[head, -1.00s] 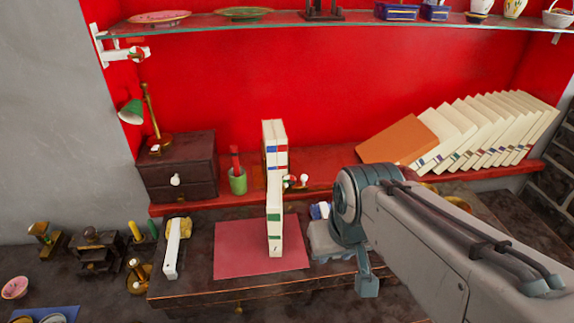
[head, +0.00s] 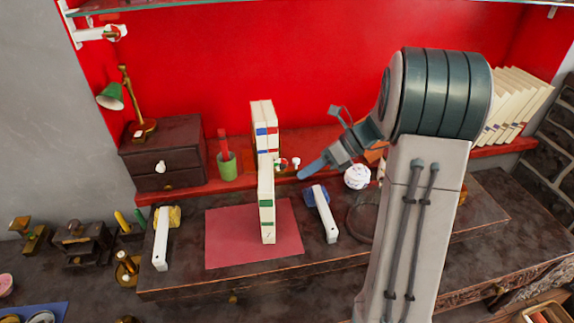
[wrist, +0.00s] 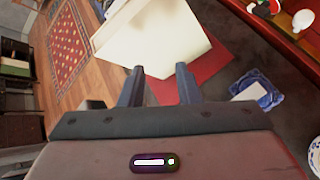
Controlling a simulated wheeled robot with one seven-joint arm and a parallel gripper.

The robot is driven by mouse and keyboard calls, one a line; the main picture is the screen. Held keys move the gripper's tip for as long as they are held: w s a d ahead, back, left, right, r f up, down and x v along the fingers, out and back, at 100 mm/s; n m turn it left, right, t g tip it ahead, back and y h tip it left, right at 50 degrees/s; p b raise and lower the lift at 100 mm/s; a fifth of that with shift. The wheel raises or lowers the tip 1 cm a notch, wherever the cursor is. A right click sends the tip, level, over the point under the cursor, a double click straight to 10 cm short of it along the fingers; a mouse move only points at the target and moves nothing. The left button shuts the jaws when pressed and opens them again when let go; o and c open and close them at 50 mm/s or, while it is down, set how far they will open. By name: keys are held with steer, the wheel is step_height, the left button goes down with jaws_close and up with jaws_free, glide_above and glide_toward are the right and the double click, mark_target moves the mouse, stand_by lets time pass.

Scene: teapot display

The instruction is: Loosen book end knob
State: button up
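A small white knob (head: 296,162) sits just right of the upright white books (head: 266,205), beside a small red, white and green piece (head: 281,163) that seems to belong to the book end. The knob also shows at the top right of the wrist view (wrist: 303,20). The book end's body is mostly hidden by the books. My gripper (head: 318,142) is right of the knob in the head view, pointing left. In the wrist view its two fingers (wrist: 160,84) are apart with nothing between them. A large cream book surface (wrist: 150,40) lies beyond the fingers.
The books stand on a red mat (head: 225,235). A green cup (head: 227,167), a dark drawer box (head: 165,150) and a lamp (head: 112,97) are left. A white handled block (head: 325,215) and white round pot (head: 357,177) are right. A glass shelf (head: 250,8) hangs above.

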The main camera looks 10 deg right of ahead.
mark_target(281, 166)
steer(key=w+d+f+m+t+y, duration=0.45)
steer(key=w+d+f+m, duration=0.45)
steer(key=m, duration=0.4)
steer(key=shift+h, duration=0.45)
steer(key=x, duration=0.4)
steer(key=p+x, duration=0.1)
steer(key=x, duration=0.3)
steer(key=w+x, duration=0.1)
steer(key=x, duration=0.3)
steer(key=shift+w+a+r+p, duration=0.15)
steer(key=shift+a+p, duration=0.05)
steer(key=shift+p, duration=0.2)
jaws_close()
